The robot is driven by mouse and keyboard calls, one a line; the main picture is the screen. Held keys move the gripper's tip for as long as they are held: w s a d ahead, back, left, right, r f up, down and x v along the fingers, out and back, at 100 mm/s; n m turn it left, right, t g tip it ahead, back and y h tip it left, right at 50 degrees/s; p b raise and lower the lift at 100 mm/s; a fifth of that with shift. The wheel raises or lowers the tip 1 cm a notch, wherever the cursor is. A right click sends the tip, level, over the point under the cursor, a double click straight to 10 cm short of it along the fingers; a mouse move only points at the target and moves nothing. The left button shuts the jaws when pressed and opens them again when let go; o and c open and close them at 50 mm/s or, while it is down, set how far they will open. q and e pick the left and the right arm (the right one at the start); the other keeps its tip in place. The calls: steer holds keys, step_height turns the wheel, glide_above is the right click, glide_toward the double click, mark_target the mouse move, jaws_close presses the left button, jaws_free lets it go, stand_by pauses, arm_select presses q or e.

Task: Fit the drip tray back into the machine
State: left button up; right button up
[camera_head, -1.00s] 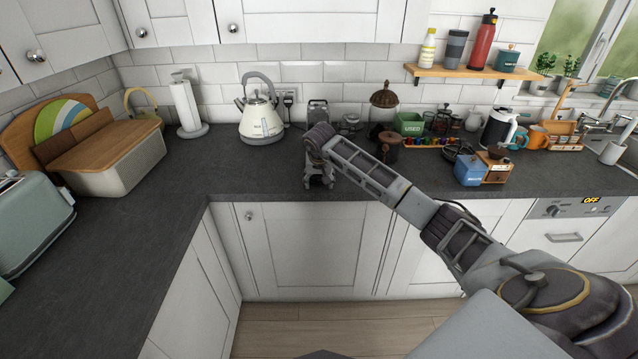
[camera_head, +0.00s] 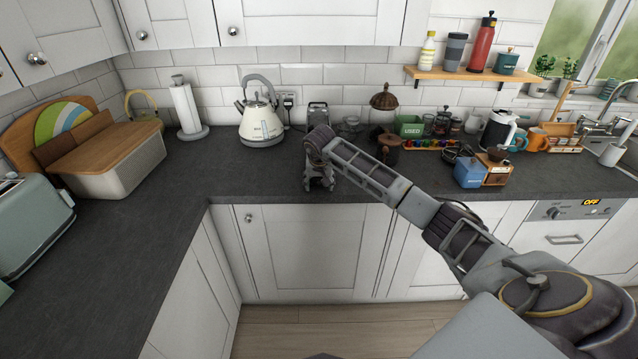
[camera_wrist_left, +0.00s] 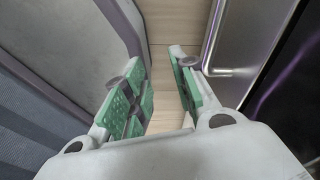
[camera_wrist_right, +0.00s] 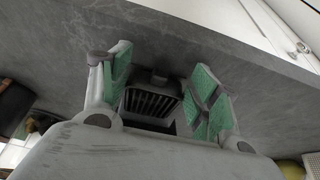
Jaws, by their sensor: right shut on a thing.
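The drip tray (camera_wrist_right: 152,103), dark with a slatted grille, sits between the green-padded fingers of my right gripper (camera_wrist_right: 158,72) in the right wrist view. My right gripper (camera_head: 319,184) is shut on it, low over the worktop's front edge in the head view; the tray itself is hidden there. A slim grey machine (camera_head: 317,108) stands behind my right wrist near the wall, mostly covered by the arm, so its tray opening cannot be seen. My left gripper (camera_wrist_left: 165,75) is open and empty in the left wrist view, and it is outside the head view.
A cream kettle (camera_head: 262,122) stands left of the machine. A green box (camera_head: 409,127), a blue box (camera_head: 470,173) and several coffee items stand to the right. A bread bin (camera_head: 112,165) and a toaster (camera_head: 30,222) are at left. The slate worktop (camera_head: 235,175) is clear in front of the kettle.

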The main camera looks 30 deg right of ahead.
arm_select(q)
steer(key=shift+a+r, duration=0.1)
steer(key=shift+a, duration=0.8)
arm_select(e)
steer(key=o, duration=1)
steer(key=shift+o, duration=1.7)
arm_select(q)
steer(key=shift+d, duration=0.5)
arm_select(e)
steer(key=v, duration=1.2)
